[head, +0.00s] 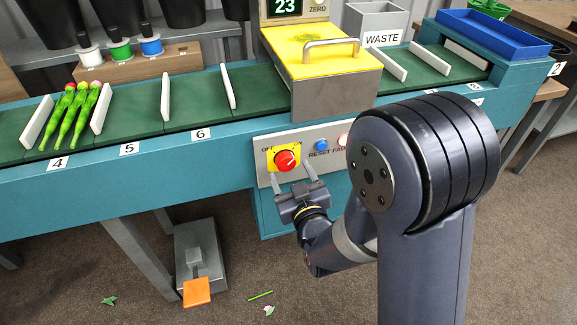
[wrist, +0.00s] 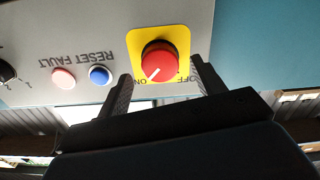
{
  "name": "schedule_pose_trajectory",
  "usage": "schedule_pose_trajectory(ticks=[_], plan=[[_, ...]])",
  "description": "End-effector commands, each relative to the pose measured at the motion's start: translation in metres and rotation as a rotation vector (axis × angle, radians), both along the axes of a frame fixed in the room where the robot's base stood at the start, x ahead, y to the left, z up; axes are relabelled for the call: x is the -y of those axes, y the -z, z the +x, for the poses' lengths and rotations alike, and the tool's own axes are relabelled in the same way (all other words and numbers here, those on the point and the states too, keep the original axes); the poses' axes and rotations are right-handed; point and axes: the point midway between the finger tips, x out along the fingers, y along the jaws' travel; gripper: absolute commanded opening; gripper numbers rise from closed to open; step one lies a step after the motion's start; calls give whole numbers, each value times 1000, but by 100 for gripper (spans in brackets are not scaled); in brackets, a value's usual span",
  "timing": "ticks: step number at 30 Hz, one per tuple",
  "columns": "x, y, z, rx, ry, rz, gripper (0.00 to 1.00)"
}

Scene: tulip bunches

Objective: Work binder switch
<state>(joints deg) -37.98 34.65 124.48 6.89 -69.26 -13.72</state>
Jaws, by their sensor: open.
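The binder switch is a round red knob (head: 287,160) on a yellow plate (head: 272,156), set in a grey panel on the bench's front. In the wrist view the red knob (wrist: 158,62) has a white pointer line slanting toward the ON label; OFF is on the other side. My gripper (head: 293,176) is open, just in front of and below the knob. In the wrist view the fingers of my gripper (wrist: 161,78) stand apart on either side of the knob, with no visible contact. Their exact depth relative to the knob is hard to tell.
A blue reset button (head: 320,145) and a pale red fault lamp (head: 343,140) sit right of the switch. The binder's yellow cover (head: 310,58) stands above. Green tulips (head: 68,115) lie in slot 4. A pedal (head: 197,290) is on the floor.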

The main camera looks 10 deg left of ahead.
Motion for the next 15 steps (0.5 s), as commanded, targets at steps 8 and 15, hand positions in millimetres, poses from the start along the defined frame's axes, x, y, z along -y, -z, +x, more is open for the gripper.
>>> schedule_pose_trajectory(ticks=[8, 15], plan=[[-14, 0, 24, -1, 1, 0, 65], [-16, 0, 26, 0, 1, 0, 65]])
